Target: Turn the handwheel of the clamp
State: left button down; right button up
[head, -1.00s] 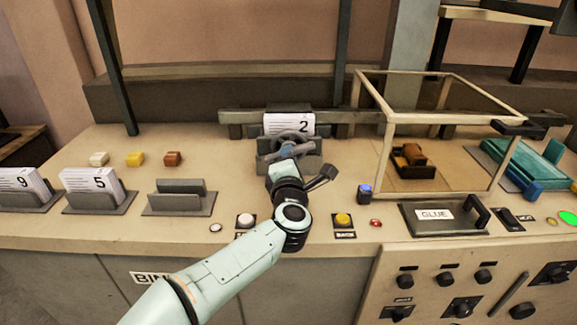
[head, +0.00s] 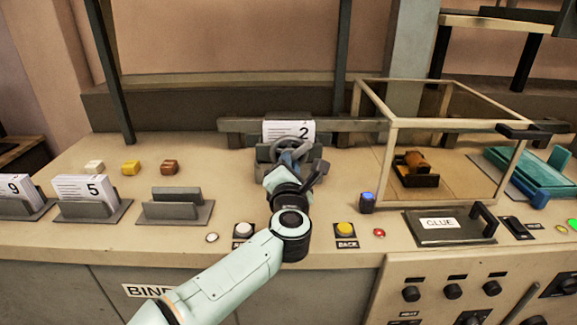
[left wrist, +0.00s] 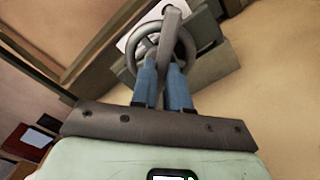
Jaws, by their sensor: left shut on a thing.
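The clamp (head: 262,172) stands at the back middle of the bench, with a white sheaf of paper marked 2 (head: 289,131) upright in it. Its grey round handwheel (head: 268,152) faces me. In the left wrist view the handwheel (left wrist: 188,46) shows as a ring with a bar across it. The fingertips are partly hidden behind the wheel. My right gripper is not in view.
Holders with paper sheaves marked 9 (head: 16,187) and 5 (head: 87,189) and an empty holder (head: 176,211) stand to the left. A framed box (head: 390,150) and a GLUE plate (head: 448,233) are to the right. Buttons line the front edge.

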pick_arm(q)
jog(key=c, duration=1.1)
grip_release()
jog(key=s+b, duration=0.1)
jog(key=s, duration=1.2)
jog(key=shift+s+b, duration=0.25)
jog(key=shift+b, duration=0.05)
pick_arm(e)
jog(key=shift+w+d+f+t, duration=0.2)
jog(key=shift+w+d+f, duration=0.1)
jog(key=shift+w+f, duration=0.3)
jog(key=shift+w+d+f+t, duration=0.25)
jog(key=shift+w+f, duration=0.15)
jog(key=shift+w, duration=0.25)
pick_arm(q)
jog(key=shift+r, duration=0.1)
